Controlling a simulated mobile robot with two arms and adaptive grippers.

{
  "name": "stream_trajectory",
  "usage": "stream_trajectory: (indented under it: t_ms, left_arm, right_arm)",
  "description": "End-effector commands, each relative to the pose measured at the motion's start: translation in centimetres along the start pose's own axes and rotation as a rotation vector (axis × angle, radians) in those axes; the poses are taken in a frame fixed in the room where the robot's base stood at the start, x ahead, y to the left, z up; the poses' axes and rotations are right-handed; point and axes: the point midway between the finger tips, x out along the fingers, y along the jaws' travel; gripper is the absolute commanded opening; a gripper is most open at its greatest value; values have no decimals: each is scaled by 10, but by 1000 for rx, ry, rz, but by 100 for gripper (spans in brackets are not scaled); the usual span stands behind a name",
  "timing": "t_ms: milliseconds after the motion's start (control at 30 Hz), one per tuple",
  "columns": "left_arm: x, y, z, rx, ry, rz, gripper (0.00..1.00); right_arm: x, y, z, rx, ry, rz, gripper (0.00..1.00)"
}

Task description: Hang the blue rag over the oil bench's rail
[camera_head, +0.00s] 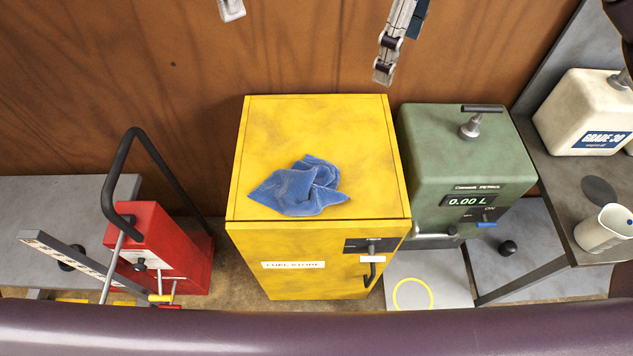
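The blue rag (300,188) lies crumpled on top of the yellow fuel store cabinet (270,125). A grey bench (570,183) stands at the right with a cream "GRADE 30" container (585,112) on it; it looks like the oil bench. I cannot make out its rail. A pale fingertip of what seems to be my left gripper (231,9) shows at the top edge. What seems to be my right gripper (384,72) hangs at the top, beyond the cabinet's far edge. Neither touches the rag.
A green dispenser (465,150) reading 0.00 L stands right of the cabinet. A measuring jug (603,230) is on the bench. A red unit (155,250) with a black handle stands at the left. A dark purple bar crosses the bottom, close to the camera.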

Motion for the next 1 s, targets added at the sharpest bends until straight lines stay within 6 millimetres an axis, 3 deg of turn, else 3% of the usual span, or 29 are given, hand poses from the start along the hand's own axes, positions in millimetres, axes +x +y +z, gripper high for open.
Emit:
stream_trajectory:
  t_ms: [500, 700, 1000]
  left_arm:
    - [0, 0, 0, 0, 0, 0, 70]
    - [0, 0, 0, 0, 0, 0, 70]
    - [0, 0, 0, 0, 0, 0, 70]
  right_arm:
    - [-90, 0, 0, 2, -2, -3, 70]
    - [-107, 0, 0, 0, -1, -1, 70]
    - [-110, 0, 0, 0, 0, 0, 70]
